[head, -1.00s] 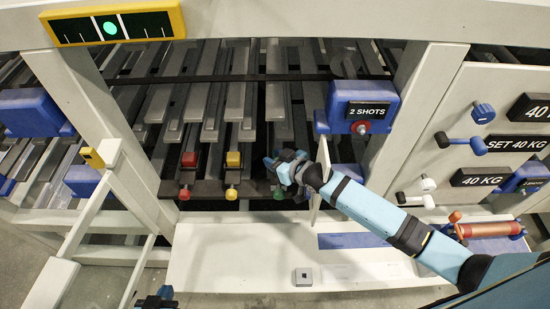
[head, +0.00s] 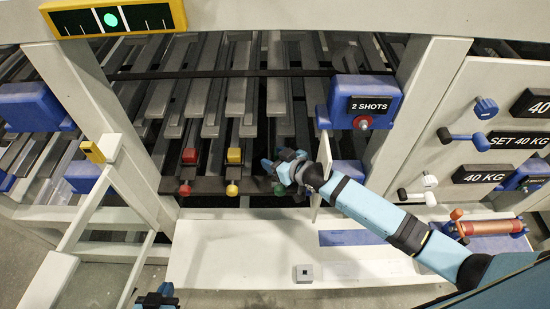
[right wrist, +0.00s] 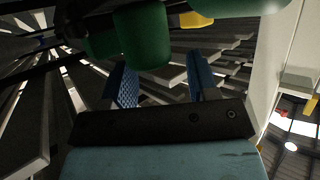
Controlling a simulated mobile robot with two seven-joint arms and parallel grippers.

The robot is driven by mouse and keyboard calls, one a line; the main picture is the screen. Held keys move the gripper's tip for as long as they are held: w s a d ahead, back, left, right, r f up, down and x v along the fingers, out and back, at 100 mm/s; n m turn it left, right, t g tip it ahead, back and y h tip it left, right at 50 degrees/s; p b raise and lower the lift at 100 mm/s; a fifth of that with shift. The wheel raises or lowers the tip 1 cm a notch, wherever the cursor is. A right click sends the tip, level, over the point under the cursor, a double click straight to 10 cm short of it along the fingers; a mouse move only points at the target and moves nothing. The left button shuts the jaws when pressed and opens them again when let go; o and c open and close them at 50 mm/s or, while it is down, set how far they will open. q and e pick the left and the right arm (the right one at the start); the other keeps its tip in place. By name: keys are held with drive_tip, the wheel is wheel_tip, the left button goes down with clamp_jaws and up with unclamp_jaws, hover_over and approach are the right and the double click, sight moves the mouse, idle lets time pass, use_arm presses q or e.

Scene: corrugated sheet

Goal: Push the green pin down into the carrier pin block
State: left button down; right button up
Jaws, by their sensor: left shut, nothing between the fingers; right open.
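The green pin (right wrist: 142,38) shows large in the right wrist view, above and between my fingers and apart from the palm. In the head view only a bit of green (head: 280,189) shows beside my right gripper (head: 276,170), which hides the rest. My right gripper is open; its two blue fingers also show in the right wrist view (right wrist: 163,85). I cannot tell whether they touch the pin. The dark carrier pin block (head: 209,186) runs across the front of the slats. My left gripper (head: 155,299) is shut and empty at the bottom edge.
Red (head: 190,156) and yellow (head: 234,155) pins stand left of my right gripper. A pale upright plate (head: 324,160) and the blue "2 SHOTS" box (head: 362,100) are close on its right. A white ledge (head: 240,255) lies below, with a small grey block (head: 303,273).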

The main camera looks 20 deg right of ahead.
drive_tip(key=shift+w+d+f, duration=0.1)
drive_tip(key=shift+d, duration=0.15)
drive_tip(key=shift+s+d, duration=0.15)
drive_tip(key=shift+s, duration=0.15)
drive_tip(key=b+v, duration=0.1)
drive_tip(key=v, duration=1.2)
drive_tip(key=shift+s+a+r, duration=0.15)
drive_tip(key=shift+a+r, duration=0.1)
drive_tip(key=s+a+f+m+h+p, duration=0.2)
drive_tip(key=s+f+h, duration=0.1)
drive_tip(key=s+f, duration=0.8)
drive_tip(key=s, duration=0.4)
drive_tip(key=shift+m+g, duration=0.4)
